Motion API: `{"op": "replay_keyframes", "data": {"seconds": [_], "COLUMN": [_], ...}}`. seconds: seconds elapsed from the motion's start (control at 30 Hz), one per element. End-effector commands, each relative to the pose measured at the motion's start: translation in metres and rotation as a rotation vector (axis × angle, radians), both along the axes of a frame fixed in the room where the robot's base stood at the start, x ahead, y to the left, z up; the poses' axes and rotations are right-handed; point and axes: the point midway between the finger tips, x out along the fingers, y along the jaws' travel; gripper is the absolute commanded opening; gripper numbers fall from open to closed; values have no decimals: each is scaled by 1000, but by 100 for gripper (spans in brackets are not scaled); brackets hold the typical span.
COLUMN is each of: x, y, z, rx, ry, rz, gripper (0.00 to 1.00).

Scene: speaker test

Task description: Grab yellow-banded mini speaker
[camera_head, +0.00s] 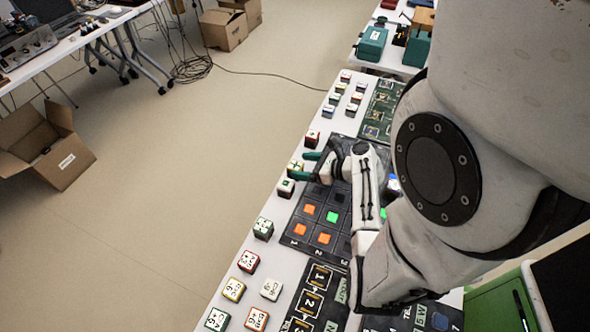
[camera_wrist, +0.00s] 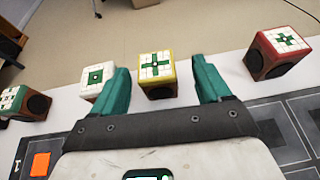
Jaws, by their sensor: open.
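The yellow-banded mini speaker (camera_wrist: 157,66) is a small cube with a white top, a green cross pattern and a dark speaker side. It stands on the white table edge and also shows in the head view (camera_head: 294,167), partly behind a finger. My gripper (camera_head: 306,166) is open, with green fingers on a dark mount. In the wrist view my gripper (camera_wrist: 160,74) has one finger on each side of the speaker, with a gap visible on the right.
A white speaker (camera_wrist: 97,75) sits close to the left finger. A red-brown speaker (camera_wrist: 277,52) stands farther right, and a green one (camera_wrist: 25,103) lies at far left. A dark button board (camera_head: 310,222) with lit squares borders the row. Floor (camera_head: 180,215) lies beyond the table edge.

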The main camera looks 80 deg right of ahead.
Motion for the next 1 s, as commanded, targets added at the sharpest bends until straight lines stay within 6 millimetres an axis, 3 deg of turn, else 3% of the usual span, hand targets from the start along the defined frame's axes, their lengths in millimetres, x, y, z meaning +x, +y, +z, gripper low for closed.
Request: {"op": "replay_keyframes", "data": {"seconds": [0.4,0.7,1.0], "x": [44,47,47], "y": [-12,-13,-13], "z": [-19,-21,-21], "rx": [0,-1,-1], "ry": [1,2,2], "rz": [1,2,2], "gripper": [77,77,48]}}
